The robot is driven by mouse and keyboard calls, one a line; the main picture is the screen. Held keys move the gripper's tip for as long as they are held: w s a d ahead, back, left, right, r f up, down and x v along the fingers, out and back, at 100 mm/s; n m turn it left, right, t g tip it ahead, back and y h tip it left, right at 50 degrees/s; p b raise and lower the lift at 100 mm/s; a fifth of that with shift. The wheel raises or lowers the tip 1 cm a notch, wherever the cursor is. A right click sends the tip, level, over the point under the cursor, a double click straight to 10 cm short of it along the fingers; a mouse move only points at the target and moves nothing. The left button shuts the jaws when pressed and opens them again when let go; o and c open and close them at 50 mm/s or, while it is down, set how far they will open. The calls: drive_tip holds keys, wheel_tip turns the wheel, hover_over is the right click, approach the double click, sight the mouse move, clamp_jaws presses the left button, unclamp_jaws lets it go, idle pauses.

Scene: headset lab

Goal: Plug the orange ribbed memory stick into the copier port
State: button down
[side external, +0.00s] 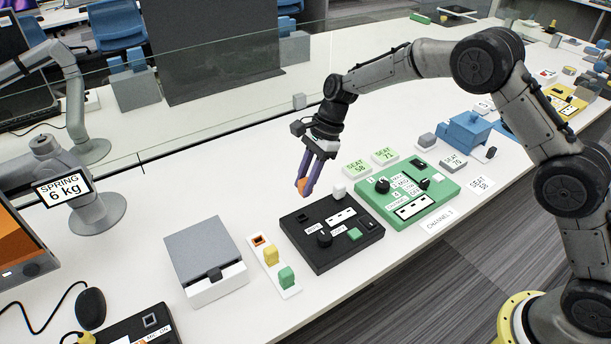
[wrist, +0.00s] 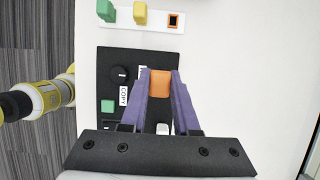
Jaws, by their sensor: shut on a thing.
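The orange memory stick (wrist: 160,84) is between the purple fingers of my gripper (wrist: 160,92); its ribs are too small to make out. In the side view my gripper (side external: 308,188) is shut on the stick (side external: 302,186) and holds it above the back left part of a black panel (side external: 325,262). The panel has a dark square socket (side external: 303,219) near its back left corner, a round knob and a green button. The wrist view shows the panel (wrist: 108,65) with a "COPY" label; there the stick and fingers hide the socket area.
A white strip (side external: 292,291) left of the panel holds a yellow and a green stick and an empty orange-edged slot. A grey-lidded box (side external: 205,255) stands further left. A green panel (side external: 408,195) stands right, with a small white block (side external: 339,191) behind the black panel.

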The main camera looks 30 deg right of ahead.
drive_tip(key=shift+f, duration=0.3)
drive_tip(key=shift+w+a+f, duration=0.1)
drive_tip(key=shift+w+f, duration=0.05)
drive_tip(key=shift+f, duration=0.8)
drive_tip(key=shift+w+a+f, duration=0.1)
drive_tip(key=shift+w+f, duration=0.05)
drive_tip(key=shift+f, duration=0.85)
drive_tip(key=shift+w+a+f, duration=0.1)
drive_tip(key=shift+w+f, duration=0.05)
drive_tip(key=shift+f, duration=0.8)
drive_tip(key=shift+f, duration=1.05)
drive_tip(key=c, duration=0.6)
unclamp_jaws()
drive_tip(key=v, duration=1.4)
drive_tip(key=shift+d+f, duration=0.1)
